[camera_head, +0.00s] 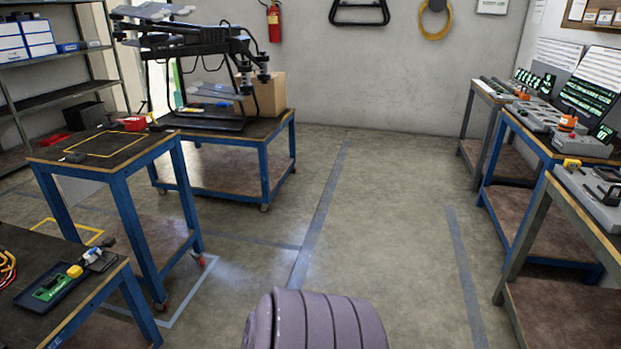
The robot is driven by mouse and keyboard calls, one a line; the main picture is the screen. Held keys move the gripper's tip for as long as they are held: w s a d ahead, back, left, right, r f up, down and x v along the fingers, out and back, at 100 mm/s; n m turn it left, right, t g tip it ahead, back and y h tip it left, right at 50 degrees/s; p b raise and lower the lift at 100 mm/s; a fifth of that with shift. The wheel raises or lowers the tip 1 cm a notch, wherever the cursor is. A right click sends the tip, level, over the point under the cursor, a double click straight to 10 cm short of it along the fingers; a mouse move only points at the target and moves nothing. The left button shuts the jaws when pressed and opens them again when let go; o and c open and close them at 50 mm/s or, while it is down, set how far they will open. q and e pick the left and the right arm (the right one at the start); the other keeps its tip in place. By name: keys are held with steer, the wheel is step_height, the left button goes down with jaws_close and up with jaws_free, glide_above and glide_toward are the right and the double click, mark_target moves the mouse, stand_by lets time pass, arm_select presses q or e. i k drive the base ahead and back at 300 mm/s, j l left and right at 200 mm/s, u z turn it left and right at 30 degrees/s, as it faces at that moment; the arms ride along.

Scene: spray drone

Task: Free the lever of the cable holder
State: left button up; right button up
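I cannot make out for certain which thing is the cable holder, and I cannot tell its lever apart. On the right-hand bench, a grey case (593,203) bears a dark handle-like part (609,194) and a yellow part (571,163). Farther back, a grey unit with an orange knob-like part (567,122) stands on the blue-framed bench. At the lower left, orange cables (7,268) show at the picture edge. Neither of my grippers is in view.
The drone (190,45) stands on a blue-framed table (271,127) at the back left. A smaller blue-framed table (47,155) stands before it. A tray with a green board (48,287) lies at lower left. The floor between the table rows (385,210) is clear.

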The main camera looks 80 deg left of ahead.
mark_target(93, 251)
steer(key=u, duration=4.2)
